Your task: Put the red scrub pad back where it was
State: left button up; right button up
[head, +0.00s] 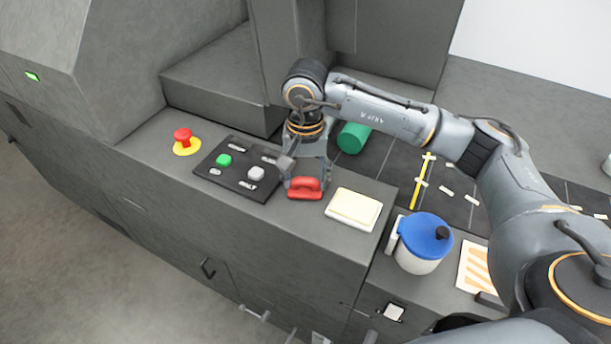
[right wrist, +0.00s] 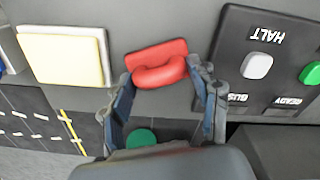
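The red scrub pad (head: 304,187), with a raised handle, is at the counter's front part, between the dark button panel and a cream block. It also shows in the right wrist view (right wrist: 158,68). My right gripper (head: 305,178) points down over it. In the right wrist view its two fingers (right wrist: 160,77) stand at the pad's left and right ends, with no clear gap. Whether they press on it cannot be told. The pad looks at or close to counter height; its underside is hidden. My left gripper is not in view.
A button panel (head: 241,168) and a red stop knob (head: 183,138) are to the left. A cream block (head: 353,208) lies to the right, then a blue-lidded jar (head: 424,240). A green cylinder (head: 353,137) is behind, near a yellow strip (head: 422,181).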

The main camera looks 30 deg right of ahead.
aim_at(306, 176)
jog(key=shift+o, duration=1.1)
jog(key=shift+r, duration=0.1)
jog(key=shift+r, duration=0.2)
notch_tip(306, 176, up, 12)
jog(key=b, duration=0.3)
jog(key=shift+f, duration=0.15)
